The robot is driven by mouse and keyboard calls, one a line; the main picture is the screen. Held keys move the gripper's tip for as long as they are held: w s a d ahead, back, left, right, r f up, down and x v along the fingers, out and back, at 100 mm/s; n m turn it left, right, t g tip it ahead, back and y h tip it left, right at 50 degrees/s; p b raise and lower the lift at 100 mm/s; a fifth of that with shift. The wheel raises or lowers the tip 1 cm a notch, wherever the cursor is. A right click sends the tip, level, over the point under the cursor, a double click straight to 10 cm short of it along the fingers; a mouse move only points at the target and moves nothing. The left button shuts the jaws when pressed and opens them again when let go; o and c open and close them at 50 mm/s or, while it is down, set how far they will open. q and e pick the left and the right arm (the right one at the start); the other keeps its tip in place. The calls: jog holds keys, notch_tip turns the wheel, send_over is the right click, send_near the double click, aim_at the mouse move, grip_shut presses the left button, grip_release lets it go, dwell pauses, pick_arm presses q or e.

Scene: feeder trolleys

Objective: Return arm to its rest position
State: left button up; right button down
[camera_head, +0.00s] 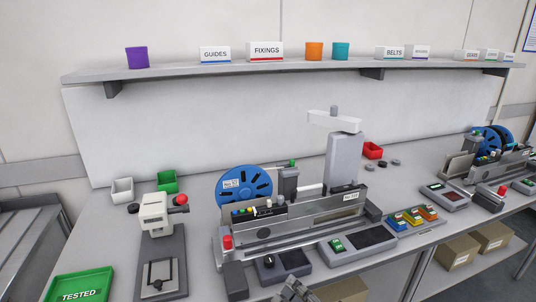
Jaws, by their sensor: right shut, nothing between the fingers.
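My right gripper (294,288) shows at the bottom edge of the head view, just in front of the bench's front edge. It is shut and holds nothing. Only its front part shows; the rest of the arm is below the frame. My left gripper and arm are out of view. A feeder (340,208) with a blue reel (244,186) stands on the bench behind the gripper.
Small control boxes (284,266) sit along the bench front, close to the gripper. A green TESTED tray (78,288) and a white press-like device (156,216) are at left. A shelf (200,70) with cups and labelled boxes spans the back. Cardboard boxes (458,250) stand under the bench.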

jog(key=s+d+f+n+g+h+p, duration=0.2)
jog(key=s+d+f+n+h+p, duration=0.4)
jog(key=s+d+f, duration=0.6)
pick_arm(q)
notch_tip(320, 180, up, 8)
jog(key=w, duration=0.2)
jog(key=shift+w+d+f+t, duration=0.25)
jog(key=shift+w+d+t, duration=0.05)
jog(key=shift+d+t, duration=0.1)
pick_arm(e)
jog(key=s+d+f+m+g+h, duration=0.1)
jog(key=s+f, duration=0.2)
jog(key=s, duration=0.7)
jog(key=s+d+f+g+h, duration=0.1)
jog(key=s+f, duration=0.3)
jog(key=s, duration=0.6)
jog(key=shift+d+m+g+h, duration=0.3)
jog(key=shift+m+h, duration=0.1)
jog(key=shift+h, duration=0.2)
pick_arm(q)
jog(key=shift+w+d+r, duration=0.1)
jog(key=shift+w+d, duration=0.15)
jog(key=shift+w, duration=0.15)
pick_arm(e)
jog(key=shift+w, duration=0.1)
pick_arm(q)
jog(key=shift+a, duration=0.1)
